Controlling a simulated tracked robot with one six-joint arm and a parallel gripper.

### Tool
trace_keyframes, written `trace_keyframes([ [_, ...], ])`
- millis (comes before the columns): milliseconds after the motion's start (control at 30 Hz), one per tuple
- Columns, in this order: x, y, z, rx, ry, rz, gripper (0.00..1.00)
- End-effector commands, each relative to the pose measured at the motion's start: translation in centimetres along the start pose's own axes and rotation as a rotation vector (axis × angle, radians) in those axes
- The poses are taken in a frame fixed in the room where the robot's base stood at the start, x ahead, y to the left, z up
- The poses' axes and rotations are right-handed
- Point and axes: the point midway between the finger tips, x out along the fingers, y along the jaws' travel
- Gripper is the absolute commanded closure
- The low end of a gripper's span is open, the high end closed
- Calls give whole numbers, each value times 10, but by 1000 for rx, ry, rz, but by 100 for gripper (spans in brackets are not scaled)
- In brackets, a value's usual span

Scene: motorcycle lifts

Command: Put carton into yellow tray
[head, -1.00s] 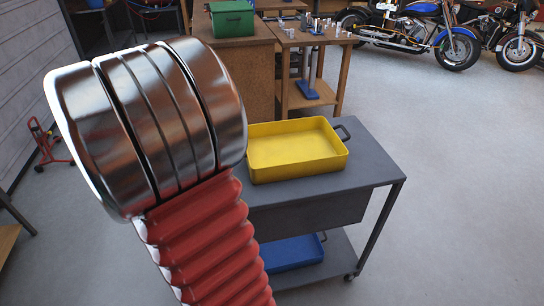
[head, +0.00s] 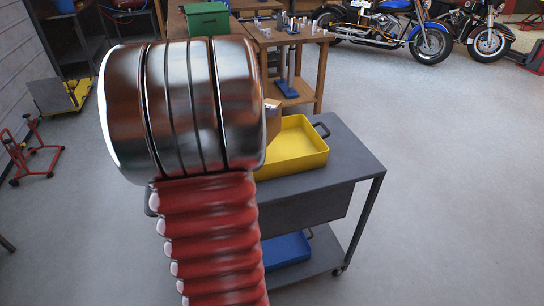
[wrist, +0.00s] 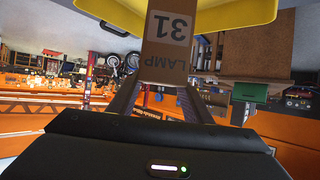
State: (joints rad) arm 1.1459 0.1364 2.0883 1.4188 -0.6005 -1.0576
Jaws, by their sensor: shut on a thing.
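The carton (wrist: 165,52) is a brown box with a label reading "LAMP 31" in the wrist view. My gripper (wrist: 160,92) is shut on it, one dark finger at each side. In the head view only a sliver of the carton (head: 272,122) shows past my arm, at the left end of the yellow tray. The yellow tray (head: 305,160) sits on the grey cart. It also shows at the top of the wrist view (wrist: 235,14), behind the carton. I cannot tell whether the carton is inside its rim. My arm hides the gripper in the head view.
The grey cart (head: 352,160) has bare top right of the tray and a blue tray (head: 287,251) on its lower shelf. Behind stand a workbench with a green box (head: 207,17) and a wooden table (head: 290,38). Floor to the right is clear.

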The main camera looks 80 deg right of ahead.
Motion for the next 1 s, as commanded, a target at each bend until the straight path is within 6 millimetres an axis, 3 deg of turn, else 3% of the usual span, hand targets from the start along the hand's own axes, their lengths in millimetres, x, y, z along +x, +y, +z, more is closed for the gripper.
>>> trace_keyframes([
  [433,4,4,3,2,-1,8,97],
  [800,26,4,50,1,-2,8,97],
  [1000,29,4,55,3,1,7,97],
])
